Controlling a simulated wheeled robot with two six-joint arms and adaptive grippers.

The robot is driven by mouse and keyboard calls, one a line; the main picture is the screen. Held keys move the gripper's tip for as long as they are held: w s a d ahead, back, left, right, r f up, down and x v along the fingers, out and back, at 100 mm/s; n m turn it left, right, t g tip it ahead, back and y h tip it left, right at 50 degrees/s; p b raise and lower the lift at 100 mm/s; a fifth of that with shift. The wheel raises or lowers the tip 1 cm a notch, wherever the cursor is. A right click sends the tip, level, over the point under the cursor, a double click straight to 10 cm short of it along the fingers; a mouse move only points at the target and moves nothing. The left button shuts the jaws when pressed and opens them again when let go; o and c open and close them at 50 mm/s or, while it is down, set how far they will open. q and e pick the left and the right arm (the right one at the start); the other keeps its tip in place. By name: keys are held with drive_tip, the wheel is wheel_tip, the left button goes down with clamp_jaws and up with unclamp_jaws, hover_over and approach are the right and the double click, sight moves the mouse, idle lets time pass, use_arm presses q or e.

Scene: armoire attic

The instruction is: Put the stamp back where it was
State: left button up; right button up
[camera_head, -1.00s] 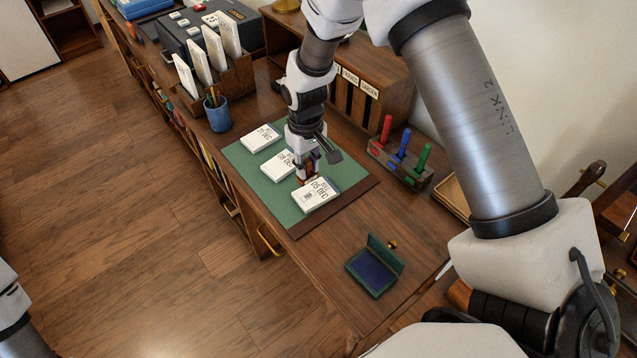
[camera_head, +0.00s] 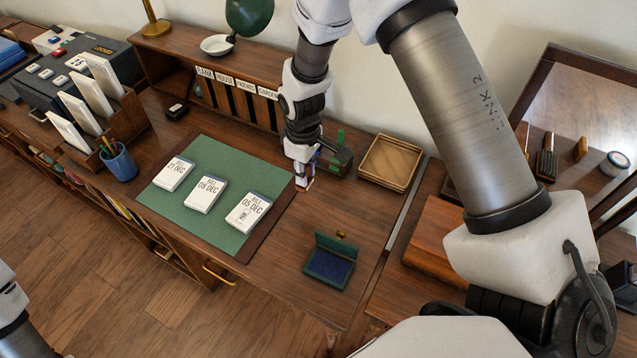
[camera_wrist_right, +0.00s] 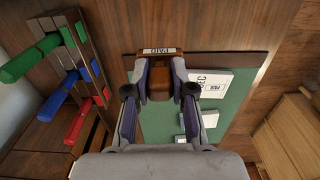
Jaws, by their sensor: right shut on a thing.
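My right gripper (camera_head: 304,184) is shut on a wooden stamp (camera_wrist_right: 160,82) with a label reading PAID, which shows in the right wrist view. In the head view the stamp is a small shape at the fingertips, right of the green mat (camera_head: 164,216), seemingly above the desk. The stamp rack (camera_head: 343,161) is behind the gripper and partly hidden by it. In the wrist view its green handle (camera_wrist_right: 30,62), blue handle (camera_wrist_right: 54,103) and red handle (camera_wrist_right: 79,122) stick out at the left. My left gripper is not in view.
Three bills lie on the mat; the nearest bill (camera_head: 249,212) bears a small dark mark. An open ink pad (camera_head: 330,266) lies near the desk's front. A wooden tray (camera_head: 390,164) stands right of the rack. A pencil cup (camera_head: 119,163) stands left.

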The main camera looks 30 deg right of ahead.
wheel_tip(320, 180, down, 8)
drive_tip(key=shift+r+p, duration=0.1)
drive_tip(key=shift+p, duration=0.45)
drive_tip(key=shift+f, duration=0.4)
drive_tip(key=o, duration=0.9)
drive_tip(key=shift+r, duration=0.3)
wheel_tip(320, 180, up, 11)
drive_tip(key=shift+f+b, duration=0.15)
drive_tip(key=shift+b, duration=0.85)
drive_tip(key=shift+r, duration=0.5)
